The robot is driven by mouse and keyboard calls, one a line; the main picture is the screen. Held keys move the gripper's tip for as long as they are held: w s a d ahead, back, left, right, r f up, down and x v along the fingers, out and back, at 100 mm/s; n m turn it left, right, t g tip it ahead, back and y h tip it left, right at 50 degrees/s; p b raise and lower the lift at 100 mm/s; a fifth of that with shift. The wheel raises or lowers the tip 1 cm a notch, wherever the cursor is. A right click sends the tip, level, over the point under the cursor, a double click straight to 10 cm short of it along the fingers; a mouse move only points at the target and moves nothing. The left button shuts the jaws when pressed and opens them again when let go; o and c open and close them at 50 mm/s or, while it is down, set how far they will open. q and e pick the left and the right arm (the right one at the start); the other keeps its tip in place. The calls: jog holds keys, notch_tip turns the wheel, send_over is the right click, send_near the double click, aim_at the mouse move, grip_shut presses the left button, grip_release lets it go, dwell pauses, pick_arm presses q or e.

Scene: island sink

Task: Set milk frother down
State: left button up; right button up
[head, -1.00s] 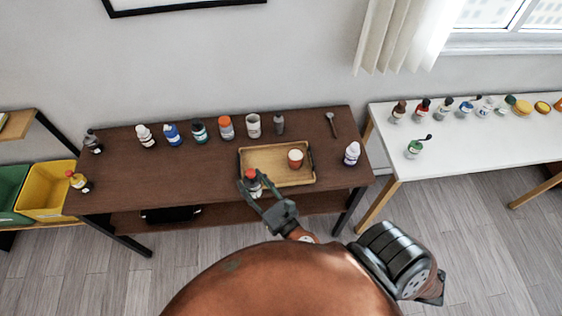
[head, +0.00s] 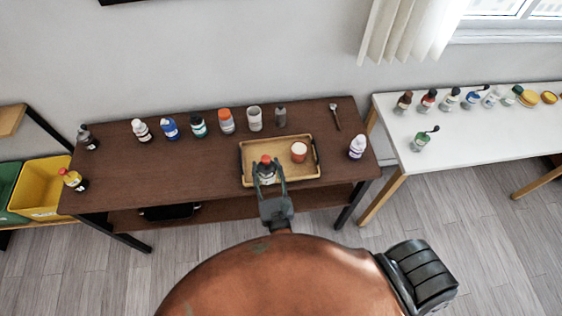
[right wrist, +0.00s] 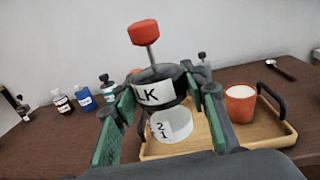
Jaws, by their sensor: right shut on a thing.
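The milk frother (head: 266,166) has a red knob on top, a dark lid and a clear lower body. In the right wrist view the frother (right wrist: 154,97) shows part of a label reading "LK" and stands roughly upright. My right gripper (head: 270,178) is shut on it, with a green finger pad on each side. The frother is over the left part of the wooden tray (head: 284,178). I cannot tell whether its base touches the tray. My left gripper is not in view.
A red cup (head: 299,152) with white contents stands on the tray, right of the frother. Several bottles and jars line the back of the brown table (head: 170,165). A white bottle (head: 357,147) stands right of the tray. The tray has raised dark handles (right wrist: 277,105).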

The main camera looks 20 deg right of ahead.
jog(key=w+a+h, duration=0.1)
jog(key=a, duration=0.3)
jog(key=b, duration=0.6)
send_over(258, 155)
jog(key=v, duration=0.4)
jog(key=shift+m, duration=0.4)
notch_tip(258, 155, down, 12)
jog(key=shift+w+f, duration=0.1)
jog(key=shift+w, duration=0.1)
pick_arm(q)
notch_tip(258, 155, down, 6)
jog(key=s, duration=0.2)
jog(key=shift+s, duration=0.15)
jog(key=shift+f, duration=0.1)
pick_arm(e)
jog(key=shift+f, duration=0.2)
jog(key=o, duration=1.2)
